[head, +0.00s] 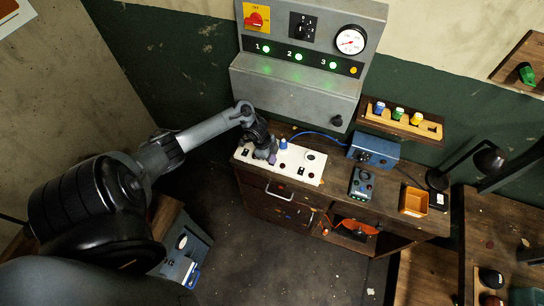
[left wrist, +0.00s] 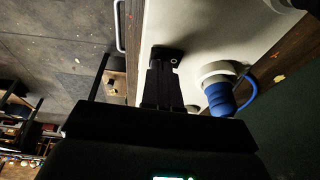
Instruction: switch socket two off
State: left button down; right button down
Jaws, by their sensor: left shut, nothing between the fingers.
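The white socket strip (head: 296,160) lies on the wooden bench in the head view. It also fills the upper middle of the left wrist view (left wrist: 195,28). A blue plug (head: 283,144) with a blue cable sits in one of its sockets; it also shows in the left wrist view (left wrist: 220,98). My left gripper (head: 271,159) is shut and empty, pointing down at the strip just beside the plug. In the left wrist view its fingers (left wrist: 166,58) hide the strip under them, so I cannot tell whether they touch a switch. My right gripper is out of view.
Lamps 1 (head: 266,49), 2 (head: 299,57) and 3 (head: 333,65) on the grey wall panel glow green. A blue box (head: 374,151), a dark handset-like device (head: 362,183) and an orange tray (head: 414,201) stand to the right on the bench.

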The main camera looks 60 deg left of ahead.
pick_arm(q)
jog(key=shift+r+p, duration=0.8)
jog(key=shift+p, duration=0.05)
jog(key=w+a+p+v, duration=0.1)
jog(key=w+p+v, duration=0.1)
jog(key=p+v, duration=0.8)
jog(key=shift+w+p+v, duration=0.25)
jog(key=shift+p+v, duration=0.1)
jog(key=shift+v, duration=0.85)
jog(key=shift+a, duration=0.1)
